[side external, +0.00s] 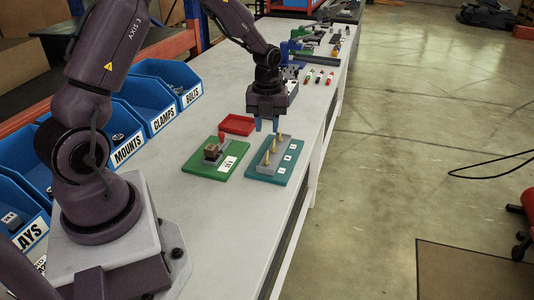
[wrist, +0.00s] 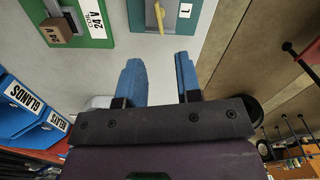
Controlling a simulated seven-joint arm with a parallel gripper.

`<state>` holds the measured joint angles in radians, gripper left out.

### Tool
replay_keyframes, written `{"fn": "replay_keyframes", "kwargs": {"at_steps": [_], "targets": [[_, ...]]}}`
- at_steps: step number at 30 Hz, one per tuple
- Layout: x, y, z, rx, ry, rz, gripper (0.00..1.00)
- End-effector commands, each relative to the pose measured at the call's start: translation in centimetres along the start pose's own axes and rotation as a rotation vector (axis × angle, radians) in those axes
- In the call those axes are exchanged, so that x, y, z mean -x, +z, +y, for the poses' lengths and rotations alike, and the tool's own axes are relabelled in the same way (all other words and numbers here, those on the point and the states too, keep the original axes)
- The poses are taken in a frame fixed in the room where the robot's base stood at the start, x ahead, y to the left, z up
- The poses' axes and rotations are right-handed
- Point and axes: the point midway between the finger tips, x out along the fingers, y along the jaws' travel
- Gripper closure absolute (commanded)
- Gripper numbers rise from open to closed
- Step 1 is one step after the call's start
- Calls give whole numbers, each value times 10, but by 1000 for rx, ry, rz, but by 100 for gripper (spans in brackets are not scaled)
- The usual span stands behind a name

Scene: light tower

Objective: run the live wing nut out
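A teal board (side external: 256,172) on the bench carries a grey block (side external: 267,168) with brass-yellow upright pieces (side external: 266,158) in a row and white labels (side external: 282,171) beside them. I cannot tell which piece is the live wing nut. In the wrist view one yellow piece (wrist: 159,14) shows at the top edge, near a label reading L (wrist: 185,10). My gripper (side external: 266,125) hangs above the far end of the teal board, pointing down. Its two blue fingers (wrist: 158,80) are apart with nothing between them.
Blue bins (side external: 160,122) line the left. Bench front is clear.

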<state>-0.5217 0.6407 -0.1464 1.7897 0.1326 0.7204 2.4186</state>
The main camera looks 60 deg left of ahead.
Motion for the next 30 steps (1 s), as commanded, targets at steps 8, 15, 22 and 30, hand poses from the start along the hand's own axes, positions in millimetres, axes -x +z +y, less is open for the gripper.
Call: {"fn": "replay_keyframes", "kwargs": {"at_steps": [8, 15, 22, 30], "targets": [[-60, -1, 0, 1, 3, 3, 68], [-89, 0, 0, 3, 1, 1, 68], [-95, 0, 0, 2, 0, 0, 68], [-94, 0, 0, 3, 0, 0, 96]]}}
